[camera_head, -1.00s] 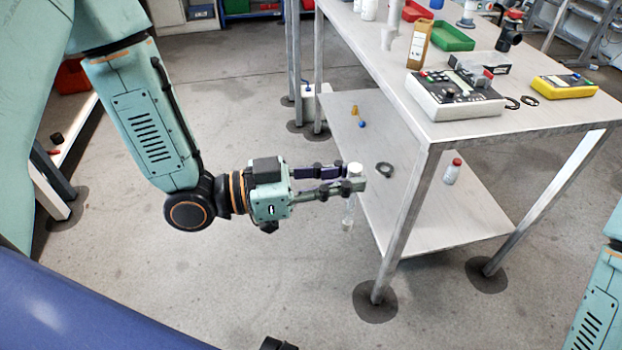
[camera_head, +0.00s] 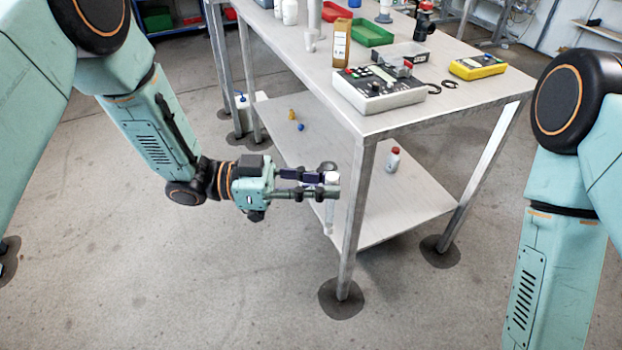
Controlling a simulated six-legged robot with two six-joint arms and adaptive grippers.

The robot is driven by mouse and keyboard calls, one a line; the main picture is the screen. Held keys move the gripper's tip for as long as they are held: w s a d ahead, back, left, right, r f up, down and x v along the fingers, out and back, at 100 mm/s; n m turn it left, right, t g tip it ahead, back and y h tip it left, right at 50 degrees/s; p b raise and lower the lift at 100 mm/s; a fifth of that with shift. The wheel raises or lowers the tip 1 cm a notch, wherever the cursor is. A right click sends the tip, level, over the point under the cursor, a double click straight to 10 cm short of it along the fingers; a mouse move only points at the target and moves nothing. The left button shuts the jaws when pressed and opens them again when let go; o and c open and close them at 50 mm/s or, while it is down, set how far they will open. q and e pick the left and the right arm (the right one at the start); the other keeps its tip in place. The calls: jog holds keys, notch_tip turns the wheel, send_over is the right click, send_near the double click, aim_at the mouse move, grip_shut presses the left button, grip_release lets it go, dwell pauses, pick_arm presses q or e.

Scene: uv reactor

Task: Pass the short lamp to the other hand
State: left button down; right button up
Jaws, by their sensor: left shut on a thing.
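The short lamp (camera_head: 329,216) is a clear tube with a white cap, hanging upright in my left gripper (camera_head: 331,184). The gripper's fingers are shut around it near its capped top end. It is held in front of the table's near left leg, with the lower shelf behind it. My right arm stands at the right edge of the view, but its gripper is out of the picture.
A metal table (camera_head: 420,108) stands close to the lamp, its near leg (camera_head: 352,225) just right of it. On top are a control box (camera_head: 378,90), a yellow meter (camera_head: 478,67), a brown bottle (camera_head: 341,44) and a green tray (camera_head: 368,33). The floor in front is clear.

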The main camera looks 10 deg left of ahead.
pick_arm(q)
jog(key=shift+w+d+f+m+g, duration=0.3)
jog(key=shift+f+m+g, duration=0.15)
jog(key=shift+g, duration=0.35)
jog(key=shift+s+a+m+g+y, duration=0.2)
jog(key=shift+a+m+g, duration=0.45)
jog(key=shift+g, duration=0.5)
jog(key=shift+s+a+m+g+y, duration=0.15)
jog(key=shift+a+m+g+y, duration=0.2)
jog(key=shift+m+g, duration=0.65)
jog(key=shift+s+a+m+g+y, duration=0.2)
jog(key=shift+a+m+g, duration=0.35)
jog(key=shift+g, duration=0.7)
